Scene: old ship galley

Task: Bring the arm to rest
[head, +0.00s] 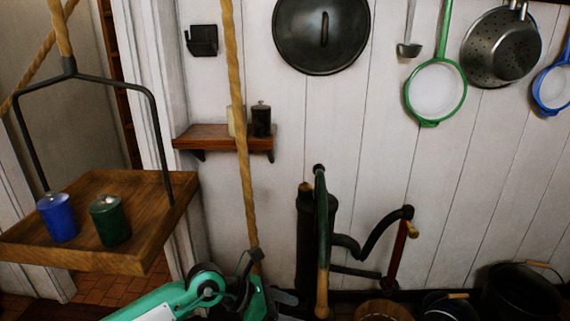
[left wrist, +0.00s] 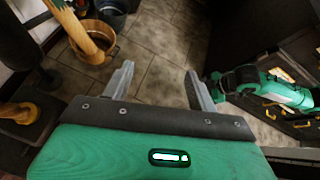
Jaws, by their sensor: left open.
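My left arm (head: 165,300) comes in at the bottom left of the head view, with its dark gripper (head: 284,299) low in front of the wall, beside the foot of the pump. In the left wrist view the left gripper (left wrist: 160,84) is open, with nothing between its two grey fingers and tiled floor beyond. A green and black arm link of mine (left wrist: 275,90) shows at the right of that view. My right gripper cannot be made out.
A hanging wooden tray (head: 150,250) holds a blue jar (head: 57,218) and a green jar (head: 109,221). A rope (head: 240,130) hangs near my arm. A dark hand pump (head: 309,245), a wooden bucket (head: 382,311) and a dark pot (head: 522,295) stand right of the gripper.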

